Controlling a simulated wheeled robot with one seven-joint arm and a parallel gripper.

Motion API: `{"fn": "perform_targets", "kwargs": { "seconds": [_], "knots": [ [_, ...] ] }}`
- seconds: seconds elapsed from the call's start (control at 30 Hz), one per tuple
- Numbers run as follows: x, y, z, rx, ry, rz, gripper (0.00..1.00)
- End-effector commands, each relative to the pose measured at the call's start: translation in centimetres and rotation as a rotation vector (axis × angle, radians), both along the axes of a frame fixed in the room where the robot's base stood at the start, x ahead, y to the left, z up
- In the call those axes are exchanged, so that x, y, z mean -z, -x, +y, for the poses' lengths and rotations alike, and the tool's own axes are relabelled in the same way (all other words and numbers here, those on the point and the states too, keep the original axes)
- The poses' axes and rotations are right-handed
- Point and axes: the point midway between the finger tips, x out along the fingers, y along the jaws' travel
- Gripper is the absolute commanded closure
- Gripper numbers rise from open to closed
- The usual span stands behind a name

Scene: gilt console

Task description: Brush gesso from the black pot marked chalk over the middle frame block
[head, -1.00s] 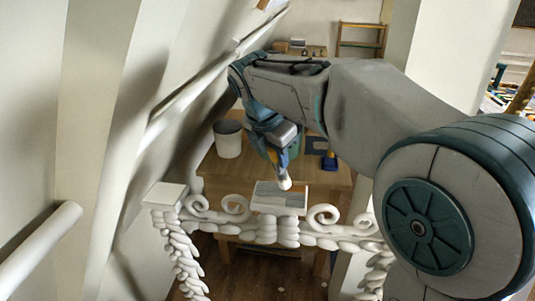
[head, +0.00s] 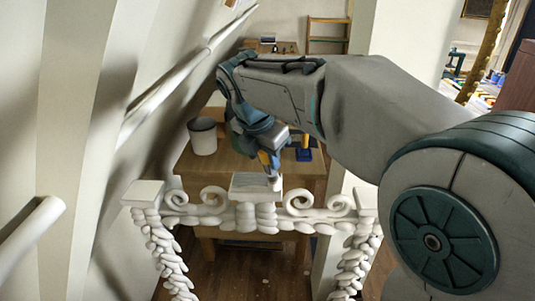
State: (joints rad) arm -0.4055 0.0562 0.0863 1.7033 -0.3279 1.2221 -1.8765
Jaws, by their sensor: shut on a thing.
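In the head view, my gripper (head: 267,158) points down and is shut on a brush (head: 274,184) with a pale tip. The brush tip is at the right part of the middle frame block (head: 248,183), and seems to touch its top; the exact contact is too small to tell. The block's top looks pale grey to white. It sits at the middle of the white carved frame, between two scrolls. I cannot make out a black pot marked chalk; my gripper and wrist cover part of the table behind.
A wooden table (head: 200,171) stands behind the frame. On it are a pale bucket (head: 203,140) at the left and a blue object (head: 304,153) right of my gripper. White end blocks (head: 143,193) cap the frame's corners. A sloping wall with a rail (head: 160,95) is close on the left.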

Motion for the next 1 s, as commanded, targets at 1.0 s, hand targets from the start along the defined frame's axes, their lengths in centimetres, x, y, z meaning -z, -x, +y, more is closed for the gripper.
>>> {"fn": "perform_targets", "kwargs": {
  "seconds": [1.0],
  "knots": [
    [-7.7, 0.1, -0.2, 0.004, 0.0, 0.0, 0.98]
  ]
}}
